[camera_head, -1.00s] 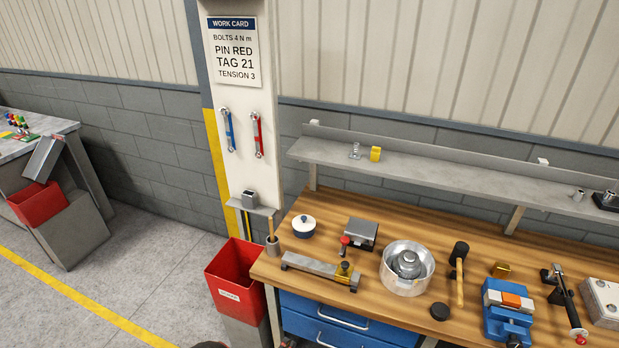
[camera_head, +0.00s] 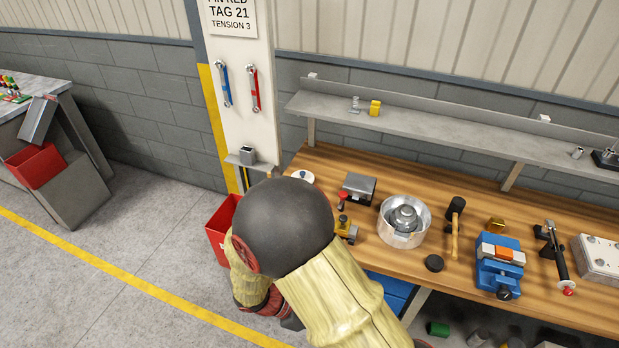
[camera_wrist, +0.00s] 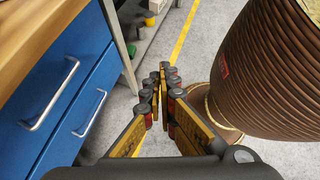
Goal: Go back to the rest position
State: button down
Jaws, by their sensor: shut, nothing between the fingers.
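My gripper (camera_wrist: 165,72) shows in the wrist view. Its black and yellow fingers are shut with nothing between them. It points along the open grey floor (camera_wrist: 202,50), just to the right of the bench's blue drawers (camera_wrist: 62,95), touching nothing that I can see. In the head view my arm, with a dark rounded joint and tan cover, stands in front of the bench's left end. My gripper cannot be made out there.
The wooden bench (camera_head: 465,265) holds a metal bowl (camera_head: 391,238), a mallet (camera_head: 456,240), a blue vise (camera_head: 490,275) and other tools. A red bin (camera_head: 216,228) stands partly behind my arm. A shelf (camera_head: 440,124) runs above.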

jog(key=s+d+r+m+t+y, duration=0.2)
jog(key=r+m, duration=0.4)
jog(key=r, duration=0.4)
jog(key=s+d+r+m+t+y, duration=0.2)
jog(key=d+r+m+y, duration=0.2)
jog(key=r, duration=0.7)
jog(key=s+d+r+m+t+y, duration=0.1)
jog(key=d+r+m+y, duration=0.3)
jog(key=r+m, duration=0.4)
notch_tip(320, 180, up, 3)
jog(key=shift+s+d+m+t+b, duration=0.4)
jog(key=shift+s+d, duration=0.2)
jog(key=shift+d, duration=0.25)
